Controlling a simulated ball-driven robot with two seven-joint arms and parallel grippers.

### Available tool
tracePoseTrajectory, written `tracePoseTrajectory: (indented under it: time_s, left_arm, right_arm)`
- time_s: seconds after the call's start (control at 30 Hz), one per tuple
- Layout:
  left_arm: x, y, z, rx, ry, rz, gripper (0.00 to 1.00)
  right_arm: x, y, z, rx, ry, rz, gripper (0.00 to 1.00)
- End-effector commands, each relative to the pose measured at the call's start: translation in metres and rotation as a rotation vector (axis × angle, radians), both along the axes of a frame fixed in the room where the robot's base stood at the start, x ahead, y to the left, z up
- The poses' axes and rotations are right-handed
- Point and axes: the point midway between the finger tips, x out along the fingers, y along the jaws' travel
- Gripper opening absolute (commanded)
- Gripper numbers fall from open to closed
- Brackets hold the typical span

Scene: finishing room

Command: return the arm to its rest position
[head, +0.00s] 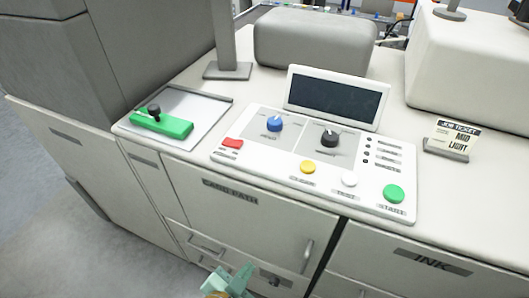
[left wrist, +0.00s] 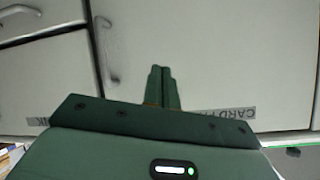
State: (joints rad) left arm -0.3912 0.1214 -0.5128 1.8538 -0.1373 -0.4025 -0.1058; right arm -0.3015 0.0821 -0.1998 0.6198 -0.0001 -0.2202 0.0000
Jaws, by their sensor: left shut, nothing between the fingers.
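My left gripper (head: 238,280) is low at the bottom edge of the head view, in front of the cabinet doors below the control panel. In the left wrist view its two green fingers (left wrist: 161,88) are together with nothing between them. A cabinet door marked CARD PATH (head: 240,215) is in front of it; I cannot tell the exact gap. My right gripper does not show in either view.
The white control panel (head: 250,157) has coloured buttons, a blue knob (head: 274,124) and a black knob (head: 329,138). A green handle (head: 162,124) sits on a grey plate at left. A job ticket (head: 453,138) stands at right. Door handles (head: 308,256) stick out near the gripper.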

Motion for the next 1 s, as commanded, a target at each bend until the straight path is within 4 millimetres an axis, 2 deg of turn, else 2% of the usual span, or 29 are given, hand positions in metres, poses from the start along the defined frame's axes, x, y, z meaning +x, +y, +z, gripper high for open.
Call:
tracePoseTrajectory:
  time_s: [0.03, 0.1, 0.2, 0.4, 0.67, 0.7, 1.0]
  left_arm:
    - [0.004, 0.03, 0.008, 0.082, 0.033, 0.058, 0.0]
    - [0.006, 0.069, 0.017, 0.186, 0.086, 0.127, 0.0]
    - [0.001, 0.114, 0.029, 0.303, 0.149, 0.207, 0.0]
    - [-0.017, 0.184, 0.057, 0.482, 0.251, 0.333, 0.0]
    - [-0.051, 0.252, 0.094, 0.663, 0.365, 0.467, 0.0]
    - [-0.055, 0.257, 0.093, 0.677, 0.382, 0.475, 0.0]
    - [-0.051, 0.233, -0.012, 0.594, 0.483, 0.398, 0.0]
  right_arm:
    - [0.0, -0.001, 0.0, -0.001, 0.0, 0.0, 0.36]
    - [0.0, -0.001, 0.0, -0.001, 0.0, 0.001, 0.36]
    - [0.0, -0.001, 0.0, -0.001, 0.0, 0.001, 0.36]
    - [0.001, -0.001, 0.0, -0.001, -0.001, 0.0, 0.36]
    - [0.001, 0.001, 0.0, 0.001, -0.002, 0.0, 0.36]
    - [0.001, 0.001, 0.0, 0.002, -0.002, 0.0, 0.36]
    - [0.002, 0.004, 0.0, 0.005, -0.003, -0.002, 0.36]
